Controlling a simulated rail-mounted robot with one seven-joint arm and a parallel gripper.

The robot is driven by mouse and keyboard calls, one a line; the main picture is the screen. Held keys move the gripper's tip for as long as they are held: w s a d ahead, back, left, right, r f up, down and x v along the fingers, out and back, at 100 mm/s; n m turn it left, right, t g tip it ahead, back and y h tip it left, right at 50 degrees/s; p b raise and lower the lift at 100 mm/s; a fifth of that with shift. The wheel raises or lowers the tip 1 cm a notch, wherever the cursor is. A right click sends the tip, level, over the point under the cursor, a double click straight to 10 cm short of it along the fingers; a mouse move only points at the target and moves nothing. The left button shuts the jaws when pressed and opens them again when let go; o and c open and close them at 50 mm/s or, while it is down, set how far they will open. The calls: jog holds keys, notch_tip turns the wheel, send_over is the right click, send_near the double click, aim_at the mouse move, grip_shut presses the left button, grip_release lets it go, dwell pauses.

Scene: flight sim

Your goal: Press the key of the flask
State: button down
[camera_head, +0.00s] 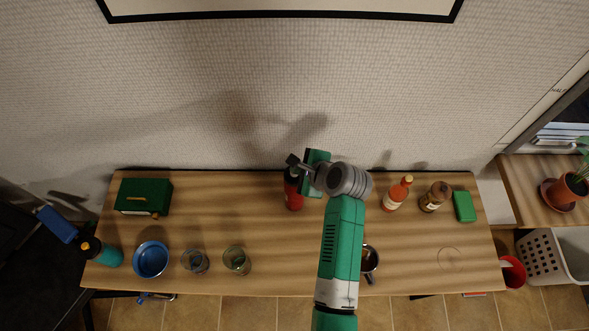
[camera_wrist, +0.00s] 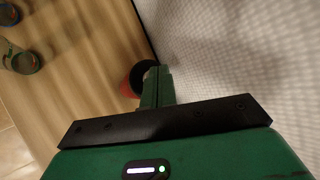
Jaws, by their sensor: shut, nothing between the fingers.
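A red flask (camera_head: 294,195) with a dark top stands upright at the back middle of the wooden table. In the wrist view its dark top and red side (camera_wrist: 128,88) show just beyond my fingers. My gripper (camera_head: 291,160) is shut and empty, with its fingertips over or very near the flask's top. In the wrist view my shut gripper (camera_wrist: 151,72) overlaps the top's edge, and I cannot tell if it touches. The key is hidden or too small to make out. A teal bottle (camera_head: 108,256) with a black cap stands at the far left front.
A green box (camera_head: 144,196), blue bowl (camera_head: 151,259) and two glasses (camera_head: 195,262) (camera_head: 237,260) are on the left. A sauce bottle (camera_head: 396,194), brown jar (camera_head: 435,196) and green block (camera_head: 464,206) stand right. A mug (camera_head: 370,259) is partly behind my arm. The wall closes the back.

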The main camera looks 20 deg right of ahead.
jog(key=shift+r, duration=0.3)
jog(key=shift+p, duration=0.3)
notch_tip(320, 180, up, 6)
jog(key=p, duration=0.6)
jog(key=shift+p, duration=0.3)
